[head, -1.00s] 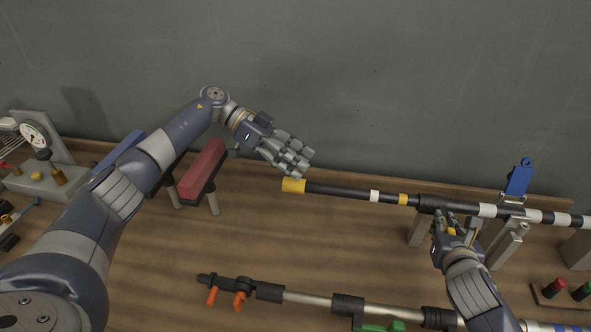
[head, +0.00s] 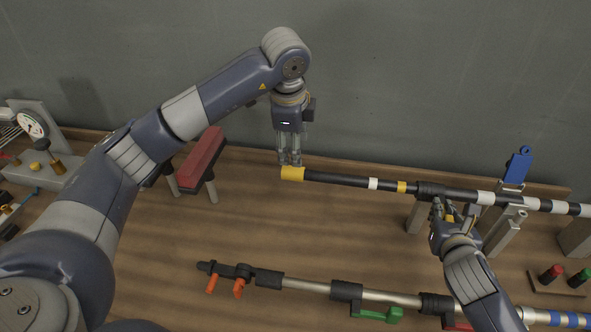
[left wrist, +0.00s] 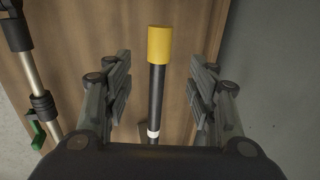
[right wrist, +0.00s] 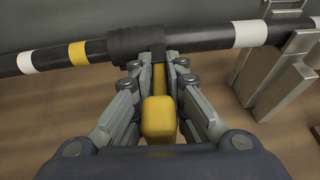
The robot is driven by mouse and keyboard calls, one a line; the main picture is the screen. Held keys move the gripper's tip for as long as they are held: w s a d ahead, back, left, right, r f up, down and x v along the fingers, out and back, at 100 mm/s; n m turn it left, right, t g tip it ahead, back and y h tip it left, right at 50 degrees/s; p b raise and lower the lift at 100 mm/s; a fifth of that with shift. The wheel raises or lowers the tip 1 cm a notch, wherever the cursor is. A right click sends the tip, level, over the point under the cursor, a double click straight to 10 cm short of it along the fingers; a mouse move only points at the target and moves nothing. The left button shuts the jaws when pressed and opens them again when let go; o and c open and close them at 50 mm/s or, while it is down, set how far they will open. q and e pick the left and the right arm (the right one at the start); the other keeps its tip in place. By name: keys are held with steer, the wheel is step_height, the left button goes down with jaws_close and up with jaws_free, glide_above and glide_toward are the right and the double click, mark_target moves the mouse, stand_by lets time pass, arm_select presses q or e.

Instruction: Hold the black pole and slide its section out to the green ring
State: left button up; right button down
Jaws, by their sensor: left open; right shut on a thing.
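The black pole (head: 335,179) lies roughly level across the right half of the head view, with a yellow end cap (head: 292,173), white bands and a yellow band (head: 402,187). No green ring shows on it. My left gripper (head: 289,160) is open and points down at the yellow cap; in the left wrist view the cap (left wrist: 160,45) lies between the spread fingers, apart from them. My right gripper (head: 443,208) is shut on the yellow lever (right wrist: 159,118) below the pole's black collar (right wrist: 137,42).
Metal supports (head: 500,235) stand under the pole. A blue tag (head: 518,166) rises behind it. A second pole with orange and green levers (head: 375,313) lies in front. A red padded block (head: 200,160) stands left. Bare wood lies between the poles.

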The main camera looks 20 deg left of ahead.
mark_target(295, 170)
arm_select(q)
steer(key=x, duration=1.1)
steer(key=shift+c, duration=0.2)
